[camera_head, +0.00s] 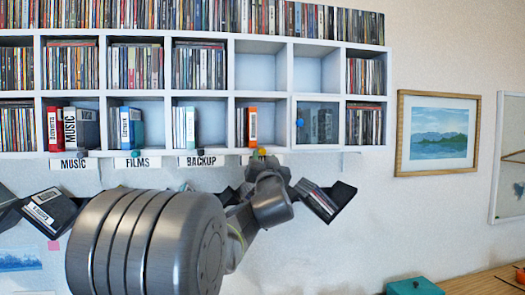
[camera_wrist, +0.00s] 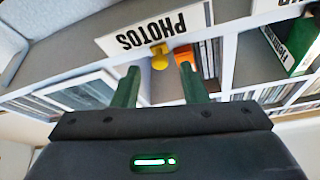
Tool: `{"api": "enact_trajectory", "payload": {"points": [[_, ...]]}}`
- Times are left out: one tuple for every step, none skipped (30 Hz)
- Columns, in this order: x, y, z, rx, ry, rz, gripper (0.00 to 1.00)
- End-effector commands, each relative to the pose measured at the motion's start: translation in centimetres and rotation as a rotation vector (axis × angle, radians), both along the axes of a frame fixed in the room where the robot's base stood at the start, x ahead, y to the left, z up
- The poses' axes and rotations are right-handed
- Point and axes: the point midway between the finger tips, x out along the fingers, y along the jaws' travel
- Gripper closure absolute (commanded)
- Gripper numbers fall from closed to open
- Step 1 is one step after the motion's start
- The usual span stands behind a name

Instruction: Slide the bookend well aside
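A small yellow knob (camera_head: 261,152) shows at the front edge of the shelf below an orange case (camera_head: 252,125). I cannot tell whether this knob belongs to the bookend, and no bookend plate shows clearly there. In the wrist view the yellow knob (camera_wrist: 160,57) is beside the PHOTOS label (camera_wrist: 157,29), which appears upside down. My gripper (camera_wrist: 158,75) is open and empty, its two green fingers apart, with the knob just beyond and between their tips. In the head view my gripper (camera_head: 264,168) is just below that shelf edge, partly hidden by my wrist.
The white shelf unit (camera_head: 229,95) holds many discs. Other knobs line its lower edge, including a teal one (camera_head: 137,153). A blue knob (camera_head: 299,122) is in the compartment to the right. A lower row of tilted dark cases (camera_head: 322,203) is behind my arm.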

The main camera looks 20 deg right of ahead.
Motion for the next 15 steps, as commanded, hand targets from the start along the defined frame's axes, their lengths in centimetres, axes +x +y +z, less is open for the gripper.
{"api": "enact_trajectory", "payload": {"points": [[0.7, -0.2, 0.4, 0.001, 0.001, 0.001, 0.61], [0.9, -0.3, 0.5, 0.002, 0.001, 0.000, 0.61], [1.2, -0.5, 0.6, 0.002, 0.001, 0.000, 0.61], [1.4, -0.5, 0.7, 0.002, 0.001, 0.000, 0.61], [1.5, -0.6, 0.7, 0.002, 0.001, 0.000, 0.61], [1.7, -0.6, 0.8, 0.001, 0.000, -0.001, 0.61], [1.8, -0.7, 0.8, 0.002, 0.001, 0.000, 0.61], [1.9, -0.7, 0.8, 0.002, 0.001, 0.000, 0.61], [1.9, -0.7, 0.8, 0.002, 0.001, 0.000, 0.61], [1.9, -0.7, 0.8, 0.002, 0.001, 0.000, 0.61], [2.0, -0.7, 0.8, 0.002, 0.001, 0.000, 0.61], [2.0, -0.7, 0.8, 0.002, 0.001, 0.000, 0.61], [1.9, -0.7, 0.8, 0.002, 0.001, 0.000, 0.61], [1.9, -0.7, 0.8, 0.002, 0.001, 0.000, 0.61], [1.9, -0.7, 0.8, 0.002, 0.001, 0.000, 0.61]]}}
